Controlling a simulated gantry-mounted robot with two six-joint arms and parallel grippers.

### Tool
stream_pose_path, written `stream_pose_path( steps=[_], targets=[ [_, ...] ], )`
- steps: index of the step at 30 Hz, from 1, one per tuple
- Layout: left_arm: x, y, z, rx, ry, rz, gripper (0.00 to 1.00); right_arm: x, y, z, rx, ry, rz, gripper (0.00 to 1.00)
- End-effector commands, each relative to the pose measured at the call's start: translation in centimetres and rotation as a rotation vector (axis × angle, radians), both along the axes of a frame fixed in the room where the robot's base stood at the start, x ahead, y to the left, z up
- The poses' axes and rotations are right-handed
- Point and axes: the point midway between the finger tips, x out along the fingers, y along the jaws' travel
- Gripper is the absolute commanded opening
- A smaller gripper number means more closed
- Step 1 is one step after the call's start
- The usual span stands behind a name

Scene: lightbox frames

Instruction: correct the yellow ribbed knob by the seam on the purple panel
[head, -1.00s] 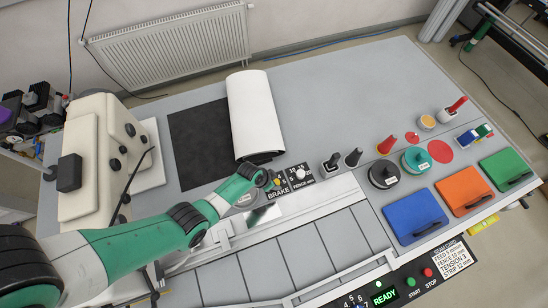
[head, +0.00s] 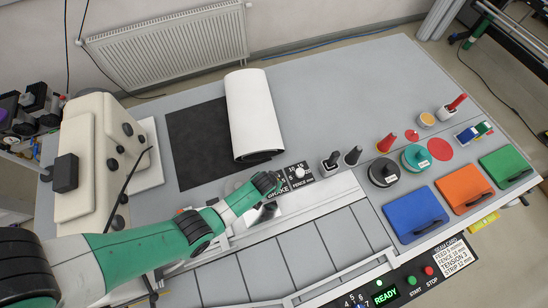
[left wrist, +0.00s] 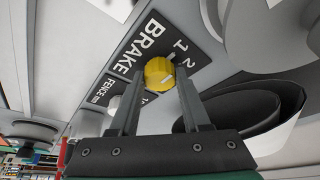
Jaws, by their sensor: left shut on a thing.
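The yellow ribbed knob (left wrist: 159,71) sits on a dark panel marked BRAKE (left wrist: 146,42), with the digits 1 and 2 beside it. The panel looks black, not purple, here. The knob has a pale pointer mark on its face. My left gripper (left wrist: 161,82) is shut on the knob, one finger on each side. In the head view the left gripper (head: 266,188) covers the knob and part of the panel. My right gripper is in neither view.
A white knob (head: 300,173) marked FENCE is close to the gripper. A white roll (head: 256,115) lies just behind it. The sewing machine (head: 92,165) stands at left.

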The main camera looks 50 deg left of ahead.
Motion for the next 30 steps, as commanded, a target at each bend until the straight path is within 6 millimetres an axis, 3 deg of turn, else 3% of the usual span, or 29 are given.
stream_pose_path(
  steps=[11, 12, 17, 26, 30],
  targets=[
    [-0.1, 0.0, 0.0, -0.002, 0.001, 0.008, 0.00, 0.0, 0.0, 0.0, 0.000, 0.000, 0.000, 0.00],
    [-0.1, 0.0, 0.0, -0.002, 0.001, 0.008, 0.50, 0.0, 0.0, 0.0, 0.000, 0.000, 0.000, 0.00],
    [0.0, 0.0, 0.0, -0.001, 0.001, 0.007, 0.77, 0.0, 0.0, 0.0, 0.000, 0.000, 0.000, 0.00],
    [0.0, 0.0, 0.2, -0.002, 0.000, 0.006, 0.77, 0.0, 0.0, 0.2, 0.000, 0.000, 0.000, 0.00],
    [-0.2, -0.2, 1.8, -0.001, 0.001, 0.004, 0.77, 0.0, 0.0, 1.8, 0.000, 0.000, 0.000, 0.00]
  ],
)
